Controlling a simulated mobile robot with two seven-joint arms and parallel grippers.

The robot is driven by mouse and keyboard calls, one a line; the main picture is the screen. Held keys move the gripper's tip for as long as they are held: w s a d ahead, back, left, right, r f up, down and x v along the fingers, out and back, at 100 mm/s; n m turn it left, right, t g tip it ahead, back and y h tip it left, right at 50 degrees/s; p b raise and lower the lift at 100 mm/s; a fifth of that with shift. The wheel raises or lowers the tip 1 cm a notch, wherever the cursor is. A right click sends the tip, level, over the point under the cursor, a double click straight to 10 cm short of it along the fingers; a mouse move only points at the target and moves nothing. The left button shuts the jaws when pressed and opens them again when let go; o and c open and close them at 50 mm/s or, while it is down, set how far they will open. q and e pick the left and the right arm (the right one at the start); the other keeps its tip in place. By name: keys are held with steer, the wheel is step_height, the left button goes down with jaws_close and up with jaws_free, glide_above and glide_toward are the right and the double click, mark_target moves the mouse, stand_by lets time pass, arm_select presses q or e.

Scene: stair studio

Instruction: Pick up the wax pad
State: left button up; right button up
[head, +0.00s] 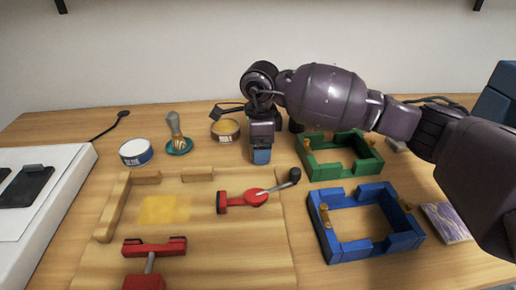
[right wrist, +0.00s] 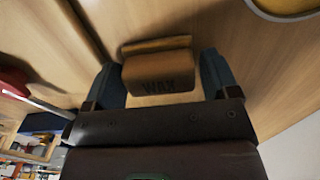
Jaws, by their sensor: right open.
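The wax pad (right wrist: 158,72) is a brown block marked WAX in the right wrist view, resting on the wooden table. My right gripper (head: 261,155) reaches down to the table near the back middle in the head view. Its two blue fingers stand open, one on each side of the pad, in the right wrist view. In the head view the pad is hidden by the gripper. My left gripper is not in view.
An open tin of yellow wax (head: 225,129) is close left of the gripper. A green frame (head: 340,170) and a blue frame (head: 370,245) lie to the right. A red clamp (head: 250,198) is in front. A brush (head: 176,135) and white tin (head: 136,153) stand left.

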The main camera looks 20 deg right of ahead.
steer(key=c, duration=0.8)
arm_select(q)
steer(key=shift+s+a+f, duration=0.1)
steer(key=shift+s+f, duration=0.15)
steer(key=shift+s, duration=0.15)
arm_select(e)
steer(key=shift+o, duration=0.2)
steer(key=shift+r, duration=0.2)
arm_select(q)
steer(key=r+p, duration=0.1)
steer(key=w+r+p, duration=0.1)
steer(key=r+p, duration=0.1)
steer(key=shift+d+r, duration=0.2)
arm_select(e)
step_height(320, 180, up, 20)
steer(key=shift+f, duration=0.15)
steer(key=o, duration=0.3)
steer(key=shift+c, duration=0.8)
